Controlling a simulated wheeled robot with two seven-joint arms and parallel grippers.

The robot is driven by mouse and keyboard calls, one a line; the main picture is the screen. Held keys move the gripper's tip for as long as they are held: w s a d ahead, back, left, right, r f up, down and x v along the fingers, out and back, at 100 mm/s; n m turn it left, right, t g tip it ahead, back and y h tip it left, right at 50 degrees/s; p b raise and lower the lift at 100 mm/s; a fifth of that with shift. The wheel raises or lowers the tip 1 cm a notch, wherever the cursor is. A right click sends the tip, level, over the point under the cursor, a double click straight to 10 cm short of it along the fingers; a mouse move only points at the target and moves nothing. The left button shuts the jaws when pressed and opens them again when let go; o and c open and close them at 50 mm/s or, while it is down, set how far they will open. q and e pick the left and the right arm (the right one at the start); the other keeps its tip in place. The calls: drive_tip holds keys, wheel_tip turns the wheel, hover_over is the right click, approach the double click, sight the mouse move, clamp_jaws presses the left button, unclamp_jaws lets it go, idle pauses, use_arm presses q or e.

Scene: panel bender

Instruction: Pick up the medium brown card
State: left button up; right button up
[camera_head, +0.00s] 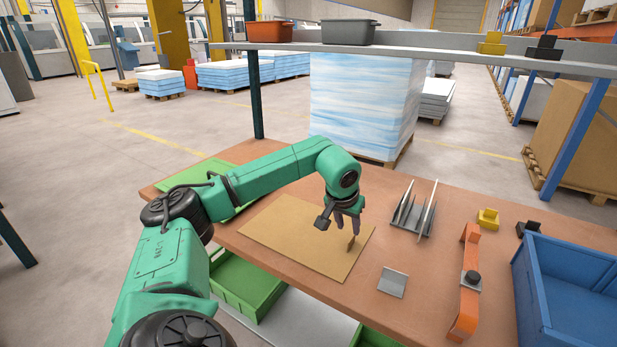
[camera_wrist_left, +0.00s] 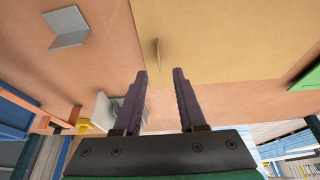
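The brown card (camera_head: 290,238) lies flat on the table (camera_head: 385,185), near its front edge. A small upright brown tab (camera_head: 351,242) stands on its right part; I cannot tell if it is joined to the card. The wrist view also shows the card (camera_wrist_left: 230,35) and the tab (camera_wrist_left: 157,52). My left gripper (camera_head: 347,222) points down just above the tab. In the wrist view its two dark fingers (camera_wrist_left: 159,73) are apart with nothing between them, and the tab lies just beyond the tips. My right gripper is not in view.
A grey rack (camera_head: 412,219) with upright plates stands right of the card. A small grey bracket (camera_head: 392,283), an orange bracket (camera_head: 468,285), a yellow block (camera_head: 487,218) and a blue bin (camera_head: 570,290) are further right. A green sheet (camera_head: 205,172) lies behind left. A shelf (camera_head: 450,56) spans above.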

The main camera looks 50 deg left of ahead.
sight(352, 238)
use_arm(q)
drive_tip(key=x, duration=0.3)
drive_tip(key=shift+w+f, duration=0.1)
drive_tip(key=shift+w, duration=0.35)
drive_tip(key=p+x, duration=0.2)
drive_tip(key=x, duration=0.2)
drive_tip(key=shift+a+f, duration=0.1)
drive_tip(key=shift+f, duration=0.35)
drive_tip(key=shift+w, duration=0.1)
clamp_jaws()
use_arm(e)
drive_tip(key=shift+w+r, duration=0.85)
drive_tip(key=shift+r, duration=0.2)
